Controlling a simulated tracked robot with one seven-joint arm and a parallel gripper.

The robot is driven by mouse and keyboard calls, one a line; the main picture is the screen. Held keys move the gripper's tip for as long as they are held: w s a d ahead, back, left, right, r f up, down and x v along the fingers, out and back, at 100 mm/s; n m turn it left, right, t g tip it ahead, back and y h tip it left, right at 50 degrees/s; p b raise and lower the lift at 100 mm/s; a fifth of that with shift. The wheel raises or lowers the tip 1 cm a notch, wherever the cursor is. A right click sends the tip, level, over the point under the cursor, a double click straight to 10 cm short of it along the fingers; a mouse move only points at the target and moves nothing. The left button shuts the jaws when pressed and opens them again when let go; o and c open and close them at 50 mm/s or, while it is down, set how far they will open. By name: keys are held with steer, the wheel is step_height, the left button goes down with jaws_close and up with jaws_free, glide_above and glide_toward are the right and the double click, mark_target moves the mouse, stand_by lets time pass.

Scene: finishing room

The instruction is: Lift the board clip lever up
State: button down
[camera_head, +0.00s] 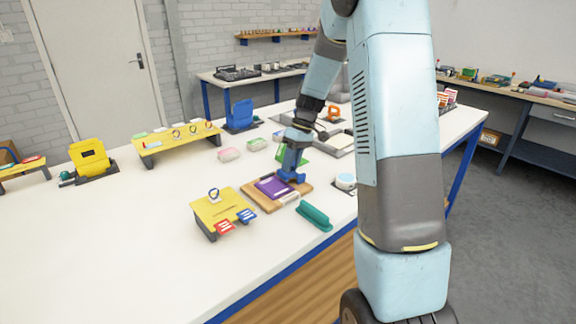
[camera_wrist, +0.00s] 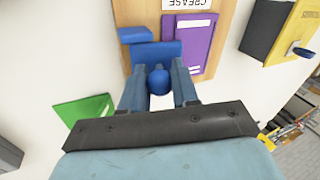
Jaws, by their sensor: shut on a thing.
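The wooden board (camera_head: 259,200) lies on the white table, with a purple sheet (camera_head: 272,187) on it. The blue board clip (camera_head: 291,177) sits at the board's far edge. In the wrist view, the clip's lever ends in a round blue knob (camera_wrist: 158,80), with a blue plate (camera_wrist: 158,54) beyond it. My gripper (camera_wrist: 157,86) is shut on the lever, one finger on each side of the knob. In the head view, my gripper (camera_head: 295,153) points down at the clip. The exact finger contact and the lever's angle are hard to judge.
A teal handled tool (camera_head: 314,216) lies in front of the board. A yellow stand (camera_head: 222,209) with red and blue tags is at its left. A green sheet (camera_wrist: 84,118) lies beside the clip, and a white round container (camera_head: 345,182) stands to the right.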

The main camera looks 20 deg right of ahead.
steer(key=d+g+y, duration=0.1)
steer(key=y, duration=0.1)
steer(key=d+g+y, duration=0.1)
steer(key=y, duration=0.2)
steer(key=shift+w+d+f, duration=0.1)
steer(key=shift+w+d, duration=0.05)
steer(key=shift+w, duration=0.25)
steer(key=shift+w+d+f+g+y, duration=0.2)
steer(key=shift+d+g+y, duration=0.15)
steer(key=shift+y, duration=0.65)
steer(key=shift+w+d+f+g+y, duration=0.2)
steer(key=shift+g+y, duration=0.25)
steer(key=shift+y, duration=0.55)
steer(key=shift+s+d, duration=0.1)
steer(key=shift+s, duration=0.05)
steer(key=c, duration=0.9)
jaws_free()
steer(key=shift+r, duration=0.1)
steer(key=v, duration=1.3)
steer(key=shift+w+d, duration=0.35)
